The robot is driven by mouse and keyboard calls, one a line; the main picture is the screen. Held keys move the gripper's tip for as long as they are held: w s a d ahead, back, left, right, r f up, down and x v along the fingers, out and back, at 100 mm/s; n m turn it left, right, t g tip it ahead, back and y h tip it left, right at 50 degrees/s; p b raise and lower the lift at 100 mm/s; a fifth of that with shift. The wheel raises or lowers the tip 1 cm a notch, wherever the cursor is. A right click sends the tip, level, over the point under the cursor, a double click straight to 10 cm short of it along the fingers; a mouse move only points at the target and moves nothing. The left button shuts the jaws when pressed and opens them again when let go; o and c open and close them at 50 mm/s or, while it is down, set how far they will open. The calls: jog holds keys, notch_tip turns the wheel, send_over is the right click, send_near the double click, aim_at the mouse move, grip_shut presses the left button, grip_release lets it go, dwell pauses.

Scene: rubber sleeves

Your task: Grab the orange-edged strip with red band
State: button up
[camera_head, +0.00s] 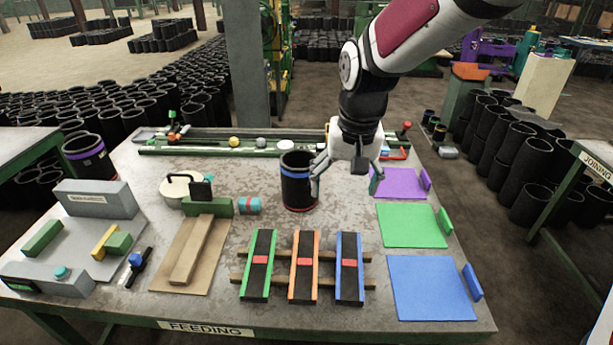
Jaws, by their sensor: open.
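The orange-edged strip (304,285) is black with a red band across its middle. It lies on two wooden slats on the table, between a green-edged strip (258,283) and a blue-edged strip (349,287), each also with a red band. My gripper (346,182) hangs above the table, behind and to the right of the orange-edged strip and apart from it. Its fingers are spread and point down, beside a black sleeve with a blue band (297,190). I see nothing between the fingers. I cannot tell whether a finger touches the sleeve.
Purple (400,184), green (411,225) and blue (430,290) mats lie along the right side. A wooden board (178,282) and a grey fixture (60,262) stand at left. A small teal cylinder (249,206) lies behind the strips. The front table strip is clear.

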jog(key=w+a+f+g, duration=0.1)
jog(key=w+a+f, duration=0.25)
jog(key=f, duration=0.45)
jog(key=w+a+f+g, duration=0.1)
jog(key=w+a+f, duration=0.3)
jog(key=f, duration=0.5)
jog(key=shift+h, duration=0.3)
jog(key=f, duration=0.4)
jog(key=s+f+p, duration=0.1)
jog(key=f, duration=0.8)
jog(key=shift+s+a, duration=0.15)
jog(key=shift+s, duration=0.2)
jog(key=shift+f+p, duration=0.3)
jog(key=shift+f, duration=0.2)
jog(key=c, duration=1.3)
